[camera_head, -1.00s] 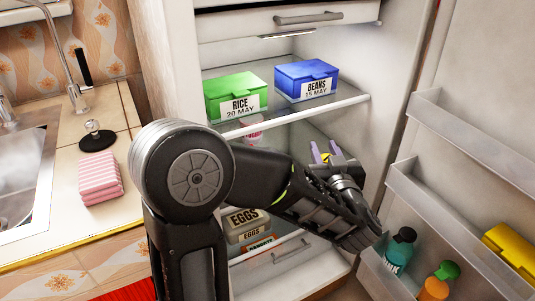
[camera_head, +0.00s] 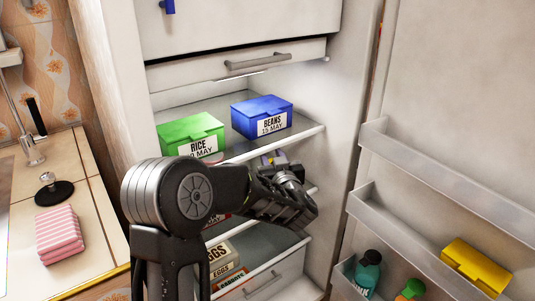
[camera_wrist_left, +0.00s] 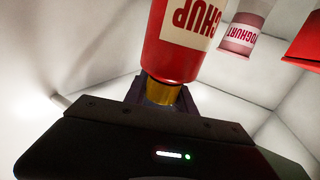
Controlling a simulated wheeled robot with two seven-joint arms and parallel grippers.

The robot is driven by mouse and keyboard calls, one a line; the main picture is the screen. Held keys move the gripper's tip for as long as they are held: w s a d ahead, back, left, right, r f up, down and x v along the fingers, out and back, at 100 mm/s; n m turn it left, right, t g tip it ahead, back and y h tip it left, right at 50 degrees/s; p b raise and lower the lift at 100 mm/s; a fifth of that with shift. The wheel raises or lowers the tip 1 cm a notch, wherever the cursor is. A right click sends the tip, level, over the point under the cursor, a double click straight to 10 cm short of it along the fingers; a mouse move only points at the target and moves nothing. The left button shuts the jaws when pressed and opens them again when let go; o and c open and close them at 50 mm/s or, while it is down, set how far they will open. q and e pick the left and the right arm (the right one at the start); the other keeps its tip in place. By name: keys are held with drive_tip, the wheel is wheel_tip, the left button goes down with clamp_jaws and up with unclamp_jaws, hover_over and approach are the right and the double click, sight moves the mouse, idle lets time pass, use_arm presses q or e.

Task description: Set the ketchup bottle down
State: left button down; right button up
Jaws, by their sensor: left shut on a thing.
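The ketchup bottle (camera_wrist_left: 180,45) is red with a white label and a gold cap. In the left wrist view its lettering shows upside down. My left gripper (camera_wrist_left: 158,92) is shut on the gold cap, with the red body beyond it. In the head view my left gripper (camera_head: 271,159) is inside the open fridge, below the blue box. The bottle's body is hidden there, and I cannot tell whether its base touches a shelf. My right gripper is in neither current view.
A yoghurt cup (camera_wrist_left: 241,30) stands right of the bottle, with a red thing (camera_wrist_left: 305,45) at the edge. The green rice box (camera_head: 190,133) and blue beans box (camera_head: 262,116) sit on the shelf above. Egg boxes (camera_head: 222,258) are lower. The open door (camera_head: 440,150) is right.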

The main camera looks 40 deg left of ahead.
use_arm(q)
drive_tip(key=shift+w+a, duration=0.2)
drive_tip(key=shift+a, duration=0.1)
drive_tip(key=w+a, duration=0.1)
drive_tip(key=w+a+f+b, duration=0.1)
drive_tip(key=a, duration=0.1)
drive_tip(key=shift+w+f, duration=0.2)
drive_tip(key=shift+w, duration=0.1)
drive_tip(key=shift+d, duration=0.1)
drive_tip(key=shift+f, duration=0.15)
drive_tip(key=c, duration=1)
unclamp_jaws()
drive_tip(key=shift+c, duration=0.2)
